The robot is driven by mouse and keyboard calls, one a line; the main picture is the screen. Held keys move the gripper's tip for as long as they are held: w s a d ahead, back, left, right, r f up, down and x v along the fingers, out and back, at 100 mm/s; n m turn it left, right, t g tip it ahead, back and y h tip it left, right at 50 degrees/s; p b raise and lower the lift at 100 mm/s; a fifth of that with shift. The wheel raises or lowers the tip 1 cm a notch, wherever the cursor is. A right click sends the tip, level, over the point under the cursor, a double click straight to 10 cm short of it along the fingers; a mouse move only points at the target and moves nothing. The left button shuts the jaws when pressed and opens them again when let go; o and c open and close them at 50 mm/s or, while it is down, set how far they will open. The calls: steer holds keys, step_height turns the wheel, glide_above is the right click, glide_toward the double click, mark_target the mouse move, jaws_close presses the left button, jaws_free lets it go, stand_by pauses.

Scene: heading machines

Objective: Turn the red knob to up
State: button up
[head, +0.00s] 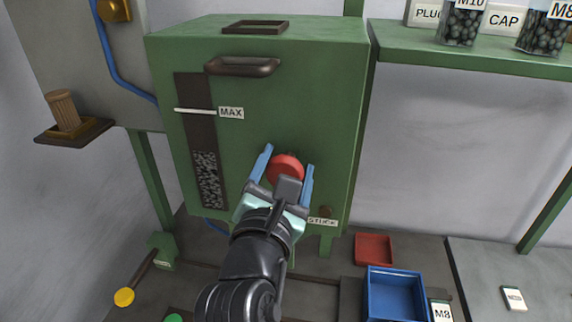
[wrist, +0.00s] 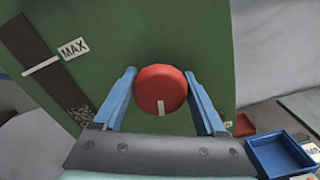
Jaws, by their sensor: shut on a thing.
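The red knob (head: 286,168) is a round disc on the front of the green machine cabinet (head: 290,110). In the wrist view the red knob (wrist: 160,85) shows a short white mark at its lower edge, toward the bottom of that picture. In the head view the mark cannot be seen. My gripper (head: 288,157) has one blue finger on each side of the knob and is shut on it. The wrist view also shows my gripper (wrist: 160,72) around it. Part of the knob's lower side is hidden by my gripper in the head view.
The cabinet has a dark handle (head: 242,66), a level window with a MAX label (head: 231,113) and a STUCK label (head: 322,222). A red tray (head: 374,249) and a blue bin (head: 395,270) lie at lower right. A shelf (head: 470,50) with jars is at upper right.

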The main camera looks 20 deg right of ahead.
steer(key=m, duration=0.5)
steer(key=shift+f+m, duration=0.1)
steer(key=shift+m, duration=0.2)
steer(key=m+b, duration=0.1)
steer(key=m, duration=0.3)
steer(key=m+b, duration=0.2)
steer(key=m, duration=0.3)
steer(key=shift+f, duration=0.1)
steer(key=m+b, duration=0.2)
steer(key=m, duration=0.2)
steer(key=shift+m, duration=0.3)
steer(key=m+b, duration=0.4)
steer(key=m, duration=0.3)
steer(key=m+b, duration=0.2)
steer(key=m, duration=0.2)
steer(key=shift+m+b, duration=0.85)
steer(key=shift+m, duration=0.55)
